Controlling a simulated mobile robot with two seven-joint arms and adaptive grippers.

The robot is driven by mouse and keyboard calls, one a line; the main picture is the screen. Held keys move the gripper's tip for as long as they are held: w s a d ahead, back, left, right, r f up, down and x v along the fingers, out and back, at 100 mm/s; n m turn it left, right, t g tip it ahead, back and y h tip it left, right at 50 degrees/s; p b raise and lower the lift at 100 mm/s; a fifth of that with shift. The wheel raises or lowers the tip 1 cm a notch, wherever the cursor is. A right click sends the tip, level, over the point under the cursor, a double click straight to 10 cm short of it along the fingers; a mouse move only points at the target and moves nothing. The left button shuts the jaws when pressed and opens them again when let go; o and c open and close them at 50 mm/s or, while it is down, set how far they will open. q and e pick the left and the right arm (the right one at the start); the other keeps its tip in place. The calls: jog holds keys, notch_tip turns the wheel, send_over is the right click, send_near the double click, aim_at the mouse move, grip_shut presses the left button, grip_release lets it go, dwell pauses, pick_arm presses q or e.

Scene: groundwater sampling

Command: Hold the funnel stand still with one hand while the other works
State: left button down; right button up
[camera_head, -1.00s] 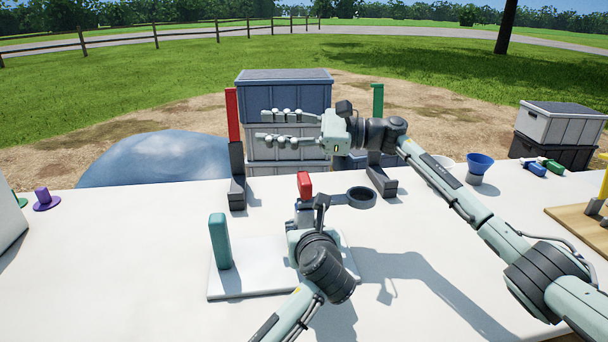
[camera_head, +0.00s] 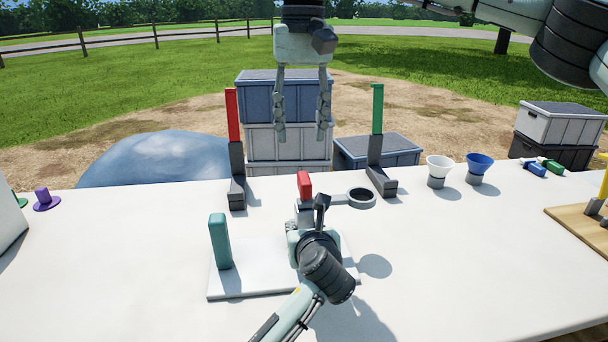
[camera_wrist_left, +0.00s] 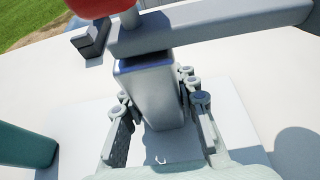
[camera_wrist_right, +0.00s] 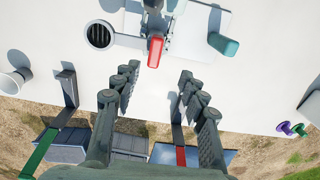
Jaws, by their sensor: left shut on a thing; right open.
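The funnel stand has a white base plate (camera_head: 230,284), a teal upright block (camera_head: 220,242), a grey post with a red top (camera_head: 304,185) and a side arm ending in an empty dark ring (camera_head: 361,197). My left gripper (camera_wrist_left: 158,95) is shut around the grey post; in the head view its fingers are mostly hidden by its wrist. My right gripper (camera_head: 304,138) is open and empty, pointing down beyond the red top. The right wrist view (camera_wrist_right: 155,92) shows its spread fingers with nothing between them. A white funnel (camera_head: 439,166) and a blue funnel (camera_head: 479,163) stand at the back right.
A red-topped upright (camera_head: 233,115) and a green-topped upright (camera_head: 377,110) stand at the table's far edge. Stacked crates (camera_head: 284,97) are behind. Blue and green small items (camera_head: 540,167) and a wooden board (camera_head: 580,230) lie right. The table's right middle is clear.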

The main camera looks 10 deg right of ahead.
aim_at(304, 177)
jog(key=shift+d, duration=0.35)
jog(key=shift+f, duration=4.75)
jog(key=shift+c, duration=0.5)
